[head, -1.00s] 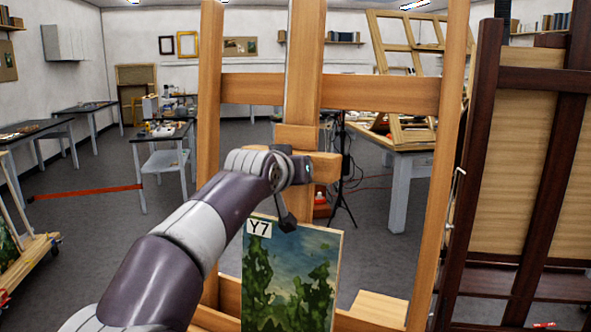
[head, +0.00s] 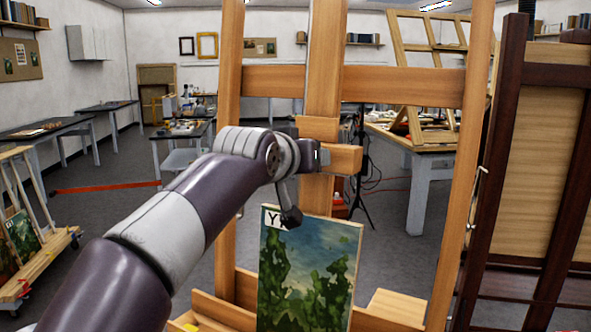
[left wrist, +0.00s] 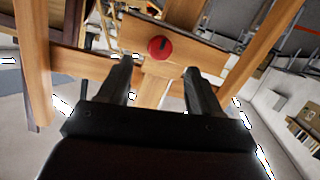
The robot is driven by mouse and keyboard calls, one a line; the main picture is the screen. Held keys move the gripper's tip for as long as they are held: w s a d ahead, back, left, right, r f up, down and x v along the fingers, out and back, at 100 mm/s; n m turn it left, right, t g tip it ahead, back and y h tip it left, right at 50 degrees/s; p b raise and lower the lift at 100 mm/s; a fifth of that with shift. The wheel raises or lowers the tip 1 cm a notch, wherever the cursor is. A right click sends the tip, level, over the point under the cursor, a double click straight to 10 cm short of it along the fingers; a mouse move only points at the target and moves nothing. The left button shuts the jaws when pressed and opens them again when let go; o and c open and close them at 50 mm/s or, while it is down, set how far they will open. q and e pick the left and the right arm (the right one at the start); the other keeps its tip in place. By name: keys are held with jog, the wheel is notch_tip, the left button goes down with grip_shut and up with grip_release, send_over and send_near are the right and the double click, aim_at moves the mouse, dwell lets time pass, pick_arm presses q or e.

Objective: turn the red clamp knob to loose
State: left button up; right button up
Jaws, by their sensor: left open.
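The red clamp knob (left wrist: 160,47) is a round red disc with a dark mark, on a wooden block (left wrist: 190,50) of the easel. In the left wrist view it lies ahead of my left gripper (left wrist: 158,68), roughly between the fingertips' directions and apart from them. The fingers are spread and nothing is between them. In the head view my left gripper (head: 290,212) is by the easel's centre post, above a green landscape painting (head: 300,275) with a paper label. The clamp block (head: 340,158) shows there, but the knob is hidden behind my arm. My right gripper is not in view.
The light wooden easel (head: 400,82) stands directly in front, its ledge (head: 225,310) low down. A dark easel (head: 500,150) stands close on the right. A wooden trolley (head: 45,265) is at left. Tables stand behind, and a red strip (head: 105,188) crosses the floor.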

pick_arm(q)
jog(key=b+v, duration=0.1)
jog(key=v, duration=0.4)
jog(key=shift+s+a+r, duration=0.1)
jog(key=shift+s, duration=0.15)
jog(key=s+a+f+g+y+p, duration=0.1)
jog(key=f+g, duration=0.1)
jog(key=f, duration=0.6)
jog(key=s+a+f+g+y, duration=0.1)
jog(key=a+f+g, duration=0.1)
jog(key=f, duration=0.7)
jog(key=s+a+f+g+y+p, duration=0.1)
jog(key=f+g, duration=0.1)
jog(key=f, duration=0.6)
jog(key=s+a+f+g+p, duration=0.1)
jog(key=s+a+f+g, duration=0.2)
jog(key=s+f, duration=0.6)
jog(key=s+a+f+n+g+y+p, duration=0.1)
jog(key=s+a+f+g, duration=0.2)
jog(key=s+a+f, duration=0.4)
jog(key=s+f, duration=0.2)
jog(key=s, duration=0.2)
jog(key=shift+a+n+g+y+p, duration=0.3)
jog(key=shift+p, duration=0.05)
